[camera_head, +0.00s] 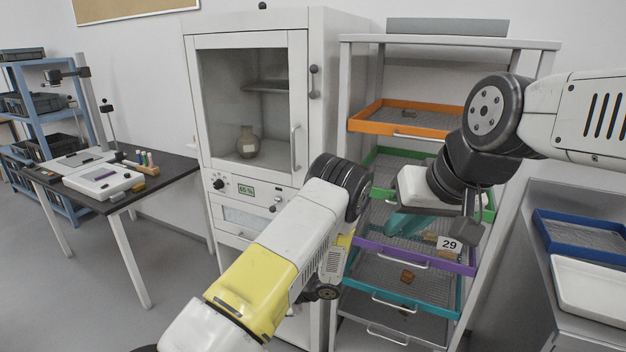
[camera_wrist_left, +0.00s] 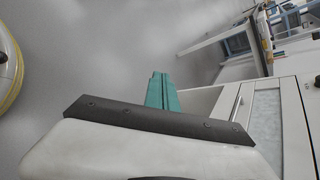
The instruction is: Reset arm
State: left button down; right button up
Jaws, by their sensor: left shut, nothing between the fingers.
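My right gripper (camera_head: 402,228) is in front of the drying rack, by the purple tray (camera_head: 375,247). Its teal fingers point down and left; whether they are apart cannot be made out. My left arm reaches in from the lower left, and its fingers cannot be made out in the head view. In the left wrist view, my left gripper (camera_wrist_left: 161,88) shows its teal fingers close together, shut and empty, above grey floor.
The rack holds an orange tray (camera_head: 370,127) and a teal tray (camera_head: 380,292) with a brown sherd (camera_head: 407,276). A glass-doored cabinet (camera_head: 190,75) with a vase (camera_head: 247,142) stands behind my left arm. A dark table (camera_head: 165,178) is left. A blue tray (camera_head: 548,243) lies right.

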pick_arm(q)
jog(key=s+r+n+g+h, duration=0.1)
jog(key=s+r+n+h, duration=0.25)
jog(key=r, duration=1.05)
jog(key=s+r+n+g+h, duration=0.1)
jog(key=s+r+n+h, duration=0.3)
jog(key=r, duration=0.9)
jog(key=s+d+r+n+t+h, duration=0.1)
jog(key=s+r+n+t+h, duration=0.3)
jog(key=s+r, duration=1.3)
jog(key=shift+d+r+n+t+h, duration=0.2)
jog(key=shift+r+n+t+h, duration=0.15)
jog(key=shift+r+t, duration=0.45)
